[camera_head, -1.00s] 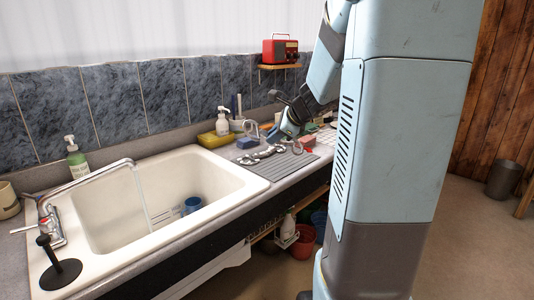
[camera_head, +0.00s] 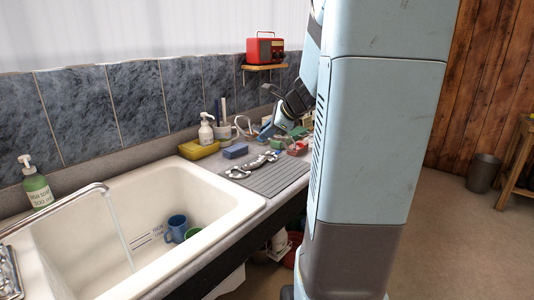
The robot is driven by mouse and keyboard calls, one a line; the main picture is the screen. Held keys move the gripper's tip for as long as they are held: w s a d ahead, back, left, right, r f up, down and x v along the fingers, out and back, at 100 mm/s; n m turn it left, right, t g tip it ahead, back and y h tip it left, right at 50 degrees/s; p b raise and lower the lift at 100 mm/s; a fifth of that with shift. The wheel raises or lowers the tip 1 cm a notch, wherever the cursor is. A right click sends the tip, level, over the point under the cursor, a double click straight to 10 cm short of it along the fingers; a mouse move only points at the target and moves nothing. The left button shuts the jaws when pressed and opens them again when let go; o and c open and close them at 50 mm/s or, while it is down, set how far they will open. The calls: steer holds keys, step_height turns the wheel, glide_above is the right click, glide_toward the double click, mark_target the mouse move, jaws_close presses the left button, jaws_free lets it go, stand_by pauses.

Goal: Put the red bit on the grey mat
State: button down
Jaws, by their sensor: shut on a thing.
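The grey ribbed mat (camera_head: 284,178) lies on the counter to the right of the sink. A silver bit (camera_head: 250,165) lies across its left part. My gripper (camera_head: 272,132) is over the counter behind the mat, pointing down and left. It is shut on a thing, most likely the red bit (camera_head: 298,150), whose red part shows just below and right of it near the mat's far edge. The exact grip is too small to make out, and my arm column hides some of the right side.
The sink (camera_head: 250,205) is in front, with a running tap (camera_head: 60,205). A red radio (camera_head: 264,48) sits on a wall shelf.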

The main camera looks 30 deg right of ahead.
steer(key=shift+w+d+f, duration=0.75)
steer(key=shift+w+f, duration=0.5)
steer(key=shift+f, duration=0.55)
steer(key=shift+w+d+f, duration=0.7)
steer(key=shift+w+f, duration=0.6)
steer(key=shift+f, duration=0.45)
steer(key=shift+w+d+f, duration=0.75)
steer(key=shift+w+f, duration=0.5)
steer(key=shift+f, duration=0.55)
steer(key=c, duration=1)
jaws_free()
steer(key=shift+c, duration=0.2)
steer(key=shift+s+r, duration=0.1)
